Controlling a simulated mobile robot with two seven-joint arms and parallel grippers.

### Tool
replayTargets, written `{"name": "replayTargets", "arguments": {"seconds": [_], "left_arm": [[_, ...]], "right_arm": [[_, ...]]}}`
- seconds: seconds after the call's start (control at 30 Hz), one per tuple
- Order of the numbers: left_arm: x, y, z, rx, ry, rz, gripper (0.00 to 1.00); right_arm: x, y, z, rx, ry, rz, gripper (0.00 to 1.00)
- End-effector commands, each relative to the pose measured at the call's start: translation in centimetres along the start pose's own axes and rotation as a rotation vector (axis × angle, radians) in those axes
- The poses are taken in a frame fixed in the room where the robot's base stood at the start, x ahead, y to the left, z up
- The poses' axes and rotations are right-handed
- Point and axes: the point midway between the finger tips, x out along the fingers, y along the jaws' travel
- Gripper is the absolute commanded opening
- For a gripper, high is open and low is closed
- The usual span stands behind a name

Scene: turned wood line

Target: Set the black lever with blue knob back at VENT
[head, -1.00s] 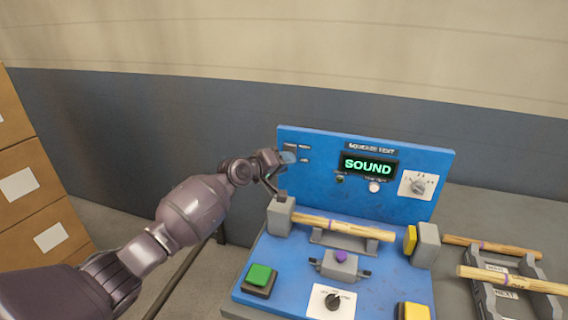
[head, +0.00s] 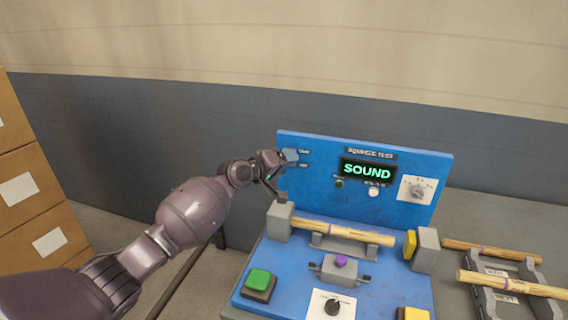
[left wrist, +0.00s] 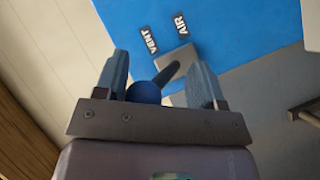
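The black lever (left wrist: 170,72) with its blue knob (left wrist: 144,92) stands out from a grey mount on the blue panel in the left wrist view. It leans left, to the side of the VENT label (left wrist: 149,40), away from the AIR label (left wrist: 180,22). My left gripper (left wrist: 159,64) is open with a finger on each side of the lever. The knob is close to the left finger; whether they touch I cannot tell. In the head view the knob (head: 291,155) shows at the panel's upper left, at the tip of my left gripper (head: 276,160). My right gripper is out of view.
The blue panel's display (head: 367,170) reads SOUND. A wooden spindle (head: 343,230) lies between grey blocks below it. A green button (head: 259,279) and a dial (head: 332,304) are in front. More spindles (head: 511,284) lie on a rack at right.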

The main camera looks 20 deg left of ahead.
Motion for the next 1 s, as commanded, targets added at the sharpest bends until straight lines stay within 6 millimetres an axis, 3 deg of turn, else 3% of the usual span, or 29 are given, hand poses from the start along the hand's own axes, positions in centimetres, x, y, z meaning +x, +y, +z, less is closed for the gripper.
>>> {"name": "replayTargets", "arguments": {"seconds": [0.17, 1.0], "left_arm": [[-0.3, 0.2, -0.2, 0.001, 0.002, 0.000, 0.61], [-4.1, 1.9, -2.3, -0.001, -0.001, -0.002, 0.61]], "right_arm": [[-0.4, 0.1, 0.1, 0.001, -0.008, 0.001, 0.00], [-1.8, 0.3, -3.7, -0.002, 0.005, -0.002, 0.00]]}}
